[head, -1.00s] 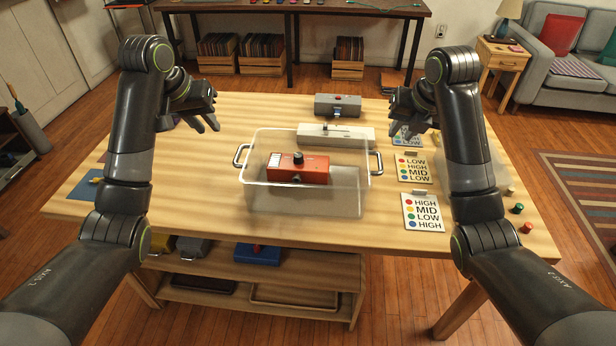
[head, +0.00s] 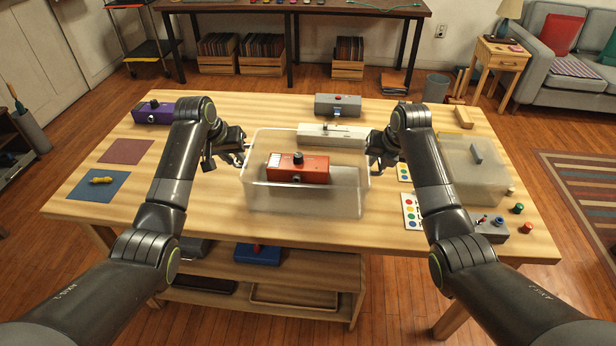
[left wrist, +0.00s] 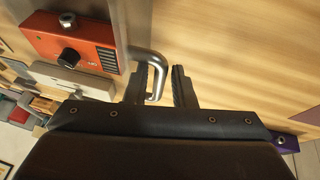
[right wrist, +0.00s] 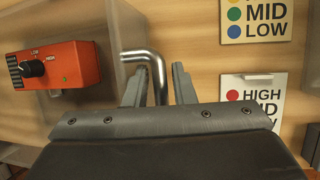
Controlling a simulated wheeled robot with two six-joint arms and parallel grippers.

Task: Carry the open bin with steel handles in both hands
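The clear open bin (head: 305,202) sits on the wooden table with an orange box (head: 300,176) with a black knob inside it. My left gripper (head: 236,157) is at the bin's left side. In the left wrist view, its open fingers (left wrist: 159,86) stand either side of a steel handle (left wrist: 157,68). My right gripper (head: 376,157) is at the bin's right side. In the right wrist view, its open fingers (right wrist: 158,84) straddle the other steel handle (right wrist: 156,66). Neither gripper is closed on its handle. In the head view the grippers largely hide the handles.
Behind the bin are a white device (head: 331,134) and a grey box (head: 337,105). Label cards lie to its right, beside a clear container (head: 470,180) and a grey switch box (head: 490,229). A purple box (head: 153,113) and two mats lie left. Table in front is clear.

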